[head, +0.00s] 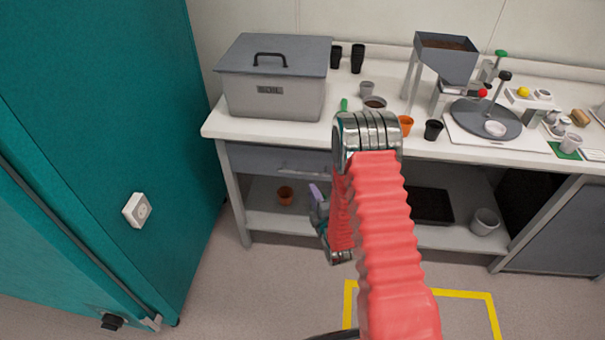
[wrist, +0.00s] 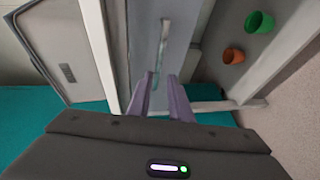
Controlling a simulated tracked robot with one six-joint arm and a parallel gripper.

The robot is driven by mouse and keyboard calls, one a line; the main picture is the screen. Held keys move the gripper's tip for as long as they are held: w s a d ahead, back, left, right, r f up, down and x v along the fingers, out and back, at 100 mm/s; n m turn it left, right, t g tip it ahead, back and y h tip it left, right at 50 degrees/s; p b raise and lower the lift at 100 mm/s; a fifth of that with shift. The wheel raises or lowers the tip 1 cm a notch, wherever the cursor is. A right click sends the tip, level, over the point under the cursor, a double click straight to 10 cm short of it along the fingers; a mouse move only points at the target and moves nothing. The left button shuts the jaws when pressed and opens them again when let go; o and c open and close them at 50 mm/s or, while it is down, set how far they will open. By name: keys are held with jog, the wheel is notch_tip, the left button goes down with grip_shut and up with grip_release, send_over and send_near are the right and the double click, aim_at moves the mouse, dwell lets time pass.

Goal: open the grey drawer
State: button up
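The grey drawer (head: 250,158) is under the left part of the white worktop, its front flush below the top and apparently closed. Its pale bar handle shows in the wrist view (wrist: 165,35), running up and down in that picture across the drawer front (wrist: 146,30). My gripper (wrist: 157,76) has two purple fingers, apart with nothing held between them. The handle's lower end lines up with the gap between the fingertips; I cannot tell how far in front of it they are. In the head view my arm hides the drawer's right part and most of my gripper.
A grey lidded soil bin (head: 272,98) stands on the worktop (head: 230,127) above the drawer. An orange pot (head: 286,195) is on the shelf below. A teal cabinet (head: 110,120) stands close on the left. The floor in front, with yellow tape (head: 462,294), is clear.

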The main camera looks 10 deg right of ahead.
aim_at(304, 173)
jog(key=w, duration=0.4)
jog(key=w+f, duration=0.1)
jog(key=w, duration=0.3)
jog(key=w+a+f, duration=0.1)
jog(key=w, duration=0.4)
jog(key=shift+w+a+f, duration=0.1)
jog(key=shift+f, duration=0.1)
jog(key=shift+c, duration=0.4)
grip_shut()
